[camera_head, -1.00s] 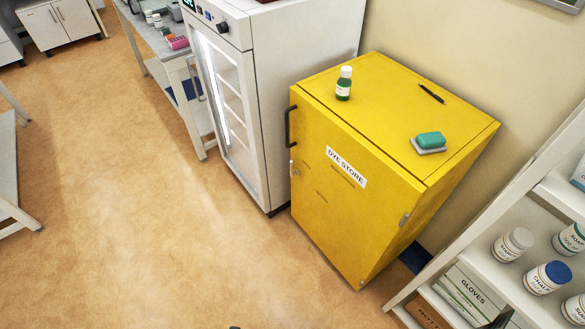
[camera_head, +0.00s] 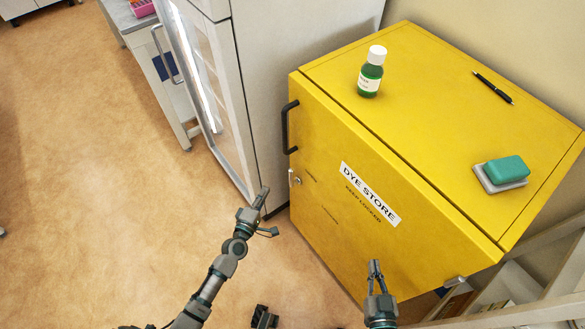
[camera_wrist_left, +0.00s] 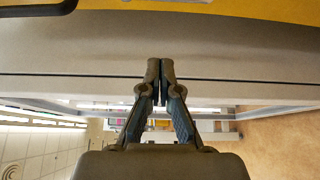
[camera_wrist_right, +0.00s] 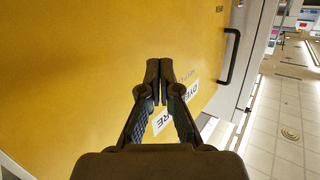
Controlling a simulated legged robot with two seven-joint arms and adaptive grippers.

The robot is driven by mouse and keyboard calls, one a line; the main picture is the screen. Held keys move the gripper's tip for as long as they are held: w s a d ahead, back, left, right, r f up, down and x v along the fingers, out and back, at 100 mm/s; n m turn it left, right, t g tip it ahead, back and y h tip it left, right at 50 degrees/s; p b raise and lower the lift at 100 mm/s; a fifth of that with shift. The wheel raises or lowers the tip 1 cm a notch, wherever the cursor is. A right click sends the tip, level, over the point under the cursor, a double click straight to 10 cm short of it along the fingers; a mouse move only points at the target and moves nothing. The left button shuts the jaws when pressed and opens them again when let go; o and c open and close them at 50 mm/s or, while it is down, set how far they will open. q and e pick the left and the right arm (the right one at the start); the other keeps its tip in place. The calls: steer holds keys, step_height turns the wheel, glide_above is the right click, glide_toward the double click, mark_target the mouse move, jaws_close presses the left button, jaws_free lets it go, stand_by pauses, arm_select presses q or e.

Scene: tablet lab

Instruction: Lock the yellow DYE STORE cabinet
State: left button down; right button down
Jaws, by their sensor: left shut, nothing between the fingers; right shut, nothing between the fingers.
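The yellow DYE STORE cabinet (camera_head: 330,235) stands at the right in the head view, its door looking shut. A dark handle (camera_head: 287,127) is on the door's left edge, with a small silver lock (camera_head: 294,179) below it. My left gripper (camera_head: 264,191) is shut and empty, left of the cabinet and lower than the lock in the picture. My right gripper (camera_head: 374,264) is shut and empty in front of the lower right of the door. The right wrist view shows the cabinet door (camera_wrist_right: 90,60), the handle (camera_wrist_right: 230,57) and part of the label, upside down.
A white glass-door unit (camera_head: 262,95) stands close on the left. Shelves (camera_head: 560,262) stand at the right. The floor at left is clear.

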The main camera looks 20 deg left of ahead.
arm_select(q)
steer(key=shift+s+d+r, duration=0.1)
steer(key=shift+d+r, duration=0.05)
steer(key=shift+r, duration=0.1)
arm_select(e)
steer(key=shift+s+d+r, duration=0.1)
steer(key=shift+d+r, duration=0.05)
steer(key=shift+d, duration=0.05)
